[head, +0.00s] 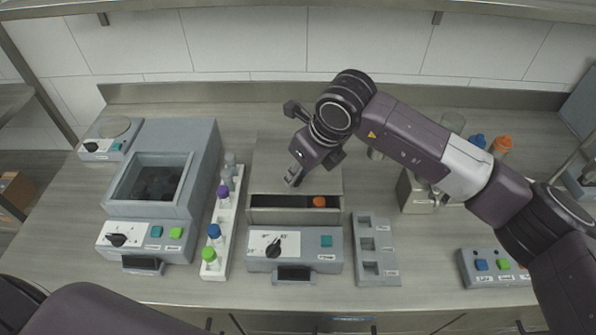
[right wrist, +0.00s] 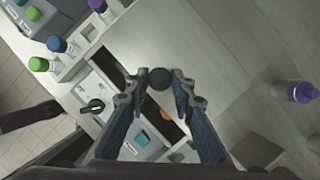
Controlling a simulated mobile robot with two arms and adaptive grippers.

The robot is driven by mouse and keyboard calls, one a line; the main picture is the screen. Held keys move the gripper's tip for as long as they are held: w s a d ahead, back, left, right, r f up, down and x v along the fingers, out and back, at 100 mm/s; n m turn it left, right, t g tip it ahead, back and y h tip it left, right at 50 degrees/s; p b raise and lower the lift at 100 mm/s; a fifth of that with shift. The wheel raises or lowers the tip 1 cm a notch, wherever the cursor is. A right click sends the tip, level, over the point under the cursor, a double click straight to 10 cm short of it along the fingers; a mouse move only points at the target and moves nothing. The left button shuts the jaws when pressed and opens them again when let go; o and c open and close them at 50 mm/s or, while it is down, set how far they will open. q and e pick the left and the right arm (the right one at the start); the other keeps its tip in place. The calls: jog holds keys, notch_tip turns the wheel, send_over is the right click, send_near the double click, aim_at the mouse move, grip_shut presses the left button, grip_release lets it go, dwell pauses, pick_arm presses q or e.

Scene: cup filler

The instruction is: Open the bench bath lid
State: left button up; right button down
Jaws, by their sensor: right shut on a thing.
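The bench bath (head: 325,267) stands mid-bench, with a dial and a teal button on its front panel. Its flat grey lid (head: 267,165) lies toward the back of the bath, leaving a dark strip of the well uncovered along the front. An orange cap (head: 319,201) shows in that opening, and also in the right wrist view (right wrist: 194,116). My right gripper (head: 294,178) is over the lid. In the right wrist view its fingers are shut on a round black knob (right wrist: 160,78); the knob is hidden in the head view. My left gripper is out of view.
A white rack (head: 224,245) of capped bottles and a second bath with a window (head: 203,190) stand to the left. A grey slotted block (head: 386,272) is close on the right. A button box (head: 484,283) sits farther right.

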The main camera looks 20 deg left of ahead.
jog(key=shift+w, duration=0.2)
jog(key=w+b, duration=0.1)
jog(key=w, duration=0.1)
jog(key=w+a+b, duration=0.1)
jog(key=w+b, duration=0.1)
jog(key=w+a+b, duration=0.1)
jog(key=w, duration=0.1)
jog(key=shift+w, duration=0.2)
jog(key=shift+w+a+b, duration=0.1)
jog(key=shift+w+b, duration=0.3)
jog(key=shift+w, duration=0.1)
jog(key=c, duration=1.7)
grip_release()
jog(key=shift+o, duration=0.2)
